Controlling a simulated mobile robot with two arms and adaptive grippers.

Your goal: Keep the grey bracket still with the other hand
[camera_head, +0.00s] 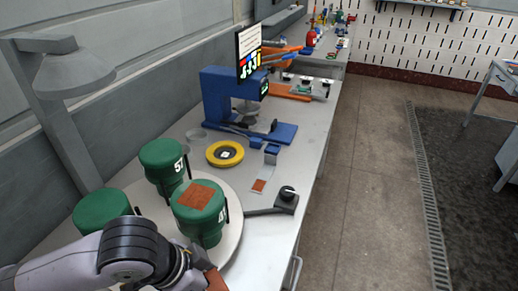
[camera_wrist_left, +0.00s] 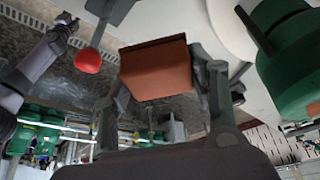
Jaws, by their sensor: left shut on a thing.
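My left gripper (camera_wrist_left: 160,85) is shut on a red-brown block (camera_wrist_left: 155,70), with a finger at each side of it. In the head view the left arm comes in at the bottom left, and part of the block (camera_head: 216,281) shows beyond the wrist, beside the round turntable. A small grey bracket-like piece (camera_head: 257,172) with an upright and a brown square stands on the bench; I cannot tell surely that it is the grey bracket. The left gripper is well apart from it. A dark jointed arm, probably my right, ends in a gripper (camera_wrist_left: 66,22) too small to read.
Several green numbered canisters (camera_head: 200,212) stand on the white turntable (camera_head: 236,225). A yellow ring (camera_head: 225,153) and a blue press (camera_head: 222,98) stand farther back.

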